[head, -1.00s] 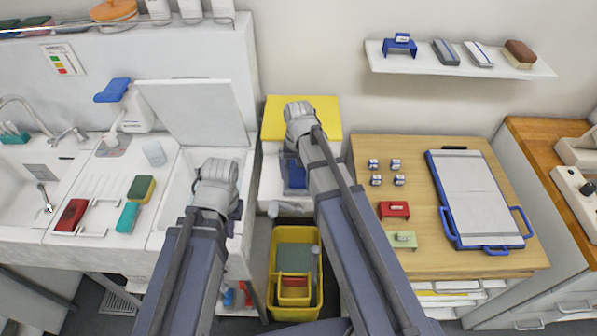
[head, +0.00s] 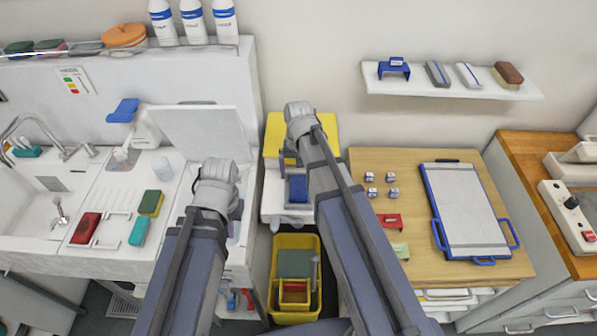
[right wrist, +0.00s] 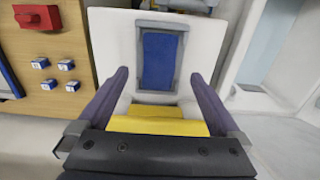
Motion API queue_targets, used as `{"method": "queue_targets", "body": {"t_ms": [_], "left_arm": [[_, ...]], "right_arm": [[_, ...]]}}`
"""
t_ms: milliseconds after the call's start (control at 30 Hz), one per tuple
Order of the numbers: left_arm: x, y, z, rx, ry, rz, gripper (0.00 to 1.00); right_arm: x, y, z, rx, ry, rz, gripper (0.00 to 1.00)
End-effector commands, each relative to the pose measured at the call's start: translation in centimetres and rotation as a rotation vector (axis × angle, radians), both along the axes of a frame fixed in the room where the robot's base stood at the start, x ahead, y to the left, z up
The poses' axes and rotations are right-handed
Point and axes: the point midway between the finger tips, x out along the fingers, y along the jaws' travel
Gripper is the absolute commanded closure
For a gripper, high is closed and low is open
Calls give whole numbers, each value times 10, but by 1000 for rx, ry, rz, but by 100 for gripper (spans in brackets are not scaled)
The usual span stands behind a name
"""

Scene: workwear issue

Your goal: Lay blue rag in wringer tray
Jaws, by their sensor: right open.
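A flat blue rectangle that looks like the blue rag (head: 297,189) lies inside a grey-rimmed tray on a white stand; both also show in the right wrist view, the blue (right wrist: 161,61) inside the grey rim (right wrist: 155,98). I cannot tell for sure whether this rim is the wringer tray. My right gripper (right wrist: 157,73) is open, its fingers apart with the blue rectangle in view beyond them. In the head view my right arm hides its fingertips. My left gripper (head: 236,210) is over the sink counter's right part, its jaws mostly hidden.
A yellow surface (head: 325,135) is at the stand's back. A yellow bucket (head: 283,311) stands on the floor below. The sink counter (head: 105,255) is left. A wall shelf (head: 420,88) hangs above.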

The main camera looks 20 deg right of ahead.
Motion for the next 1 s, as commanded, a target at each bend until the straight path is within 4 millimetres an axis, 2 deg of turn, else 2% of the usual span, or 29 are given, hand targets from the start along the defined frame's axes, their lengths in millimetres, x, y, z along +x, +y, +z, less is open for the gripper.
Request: {"method": "queue_targets", "body": {"t_ms": [33,200,333,533,633,800,900,1000], "left_arm": [[0,0,16,0,0,1,100],[0,0,37,-1,0,6,100],[0,0,45,-2,0,9,100],[0,0,44,-2,0,10,100],[0,0,44,-2,0,10,100],[0,0,44,-2,0,9,100],[0,0,44,-2,0,9,100],[0,0,44,-2,0,9,100]], "right_arm": [[0,0,16,0,0,0,0],[0,0,37,0,0,0,0],[0,0,45,0,0,0,0],[-5,5,44,-3,2,18,0],[-33,29,44,-17,11,119,0],[-98,78,45,-59,36,384,0],[-125,94,45,-79,47,504,0],[-140,102,46,-92,53,577,0]]}}
